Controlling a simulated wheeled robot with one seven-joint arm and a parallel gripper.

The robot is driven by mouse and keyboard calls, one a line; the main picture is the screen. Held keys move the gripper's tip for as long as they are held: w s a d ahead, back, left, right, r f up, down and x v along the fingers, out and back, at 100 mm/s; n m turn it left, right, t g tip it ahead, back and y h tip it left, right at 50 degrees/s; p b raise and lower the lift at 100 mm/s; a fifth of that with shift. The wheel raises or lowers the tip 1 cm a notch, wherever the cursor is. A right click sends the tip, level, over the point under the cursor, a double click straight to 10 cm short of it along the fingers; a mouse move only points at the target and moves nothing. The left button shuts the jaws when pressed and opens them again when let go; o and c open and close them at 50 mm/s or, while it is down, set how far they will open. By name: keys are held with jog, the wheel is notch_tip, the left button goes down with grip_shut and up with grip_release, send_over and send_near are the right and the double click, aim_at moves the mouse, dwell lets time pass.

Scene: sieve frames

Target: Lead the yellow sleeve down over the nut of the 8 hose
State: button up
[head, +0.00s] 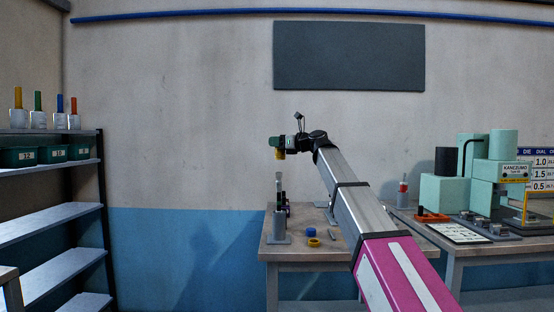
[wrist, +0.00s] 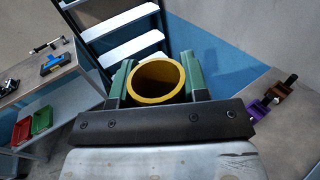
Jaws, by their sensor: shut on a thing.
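My gripper (head: 280,144) is shut on the yellow sleeve (head: 279,155), raised well above the left table. In the wrist view, the green fingers of my gripper (wrist: 157,78) clasp the sleeve (wrist: 158,100) from both sides, and I look into its open round end. Below it in the head view, an upright grey piece (head: 279,188) rises from a grey stand (head: 279,228) near the table's left edge, with dark parts beside it. I cannot read a size mark, so I cannot tell which piece is the 8 hose or make out its nut.
A green press (head: 490,170) and a red-tipped item (head: 403,190) stand on the right table. A shelf rack (head: 50,216) is at left. Air around the sleeve is clear.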

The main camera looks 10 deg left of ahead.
aim_at(283, 152)
jog(key=shift+s+a+r, duration=0.15)
jog(key=shift+s+r, duration=0.25)
jog(key=shift+r, duration=0.2)
jog(key=shift+f, duration=0.2)
jog(key=shift+f, duration=2.35)
jog(key=shift+f, duration=3.55)
jog(key=o, duration=1)
jog(key=v, duration=1)
jog(key=shift+d, duration=0.4)
